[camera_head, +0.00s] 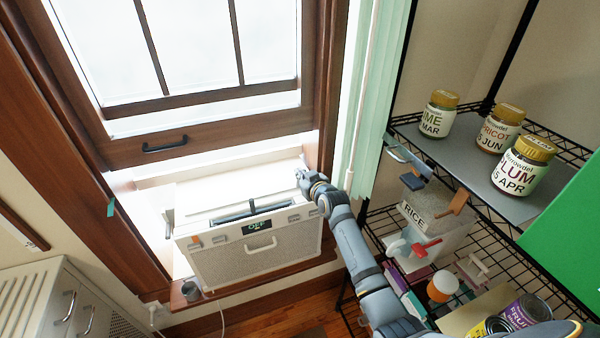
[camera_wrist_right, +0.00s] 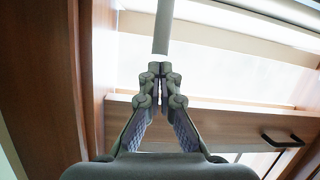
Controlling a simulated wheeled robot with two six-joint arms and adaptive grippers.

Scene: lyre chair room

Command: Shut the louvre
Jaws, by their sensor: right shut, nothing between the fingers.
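A white box unit (camera_head: 260,264) with a small display reading OFF sits on the window sill. A dark slot with a flap-like bar (camera_head: 236,216), which looks like the louvre, lies along its top edge. How far the louvre stands open is hard to tell. My right gripper (camera_head: 299,175) is shut and empty, above and behind the unit's right end, apart from the slot. Its closed fingers also show in the right wrist view (camera_wrist_right: 160,70), with a grey bar (camera_wrist_right: 163,32) beyond the tips; I cannot tell whether they touch. My left gripper is not in view.
The raised window sash (camera_head: 215,132) with a dark handle is above the unit. Pale green blinds (camera_head: 378,110) hang at the right. A wire shelf (camera_head: 410,130) with jars stands further right.

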